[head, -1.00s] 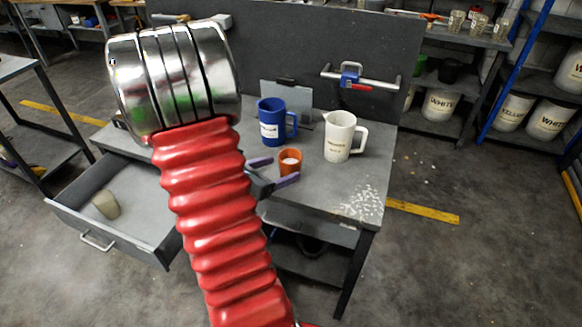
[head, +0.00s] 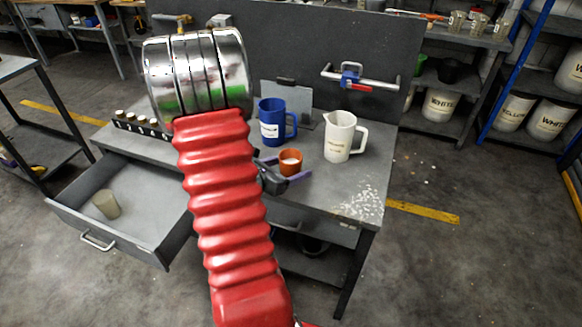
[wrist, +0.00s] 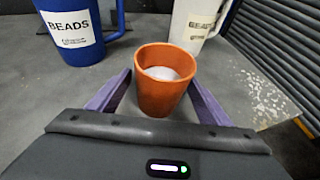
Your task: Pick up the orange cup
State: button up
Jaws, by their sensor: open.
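The small orange cup (head: 290,162) stands upright on the grey workbench, with something whitish inside it. It also shows large in the middle of the wrist view (wrist: 165,88). My gripper (wrist: 158,90) is open, with one purple finger on each side of the cup. I cannot tell whether either finger touches it. In the head view my red arm hides part of the gripper (head: 283,172).
A blue pitcher (head: 271,128) stands behind the cup on the left and a white pitcher (head: 339,138) behind it on the right. An open drawer (head: 160,239) holds a beige cup (head: 106,204). A dark upright panel (head: 330,50) backs the bench.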

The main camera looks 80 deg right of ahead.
dwell(0.5)
jog(key=c, duration=1.3)
jog(key=shift+r, duration=0.2)
notch_tip(320, 180, up, 10)
jog(key=shift+f, duration=0.15)
dwell(0.6)
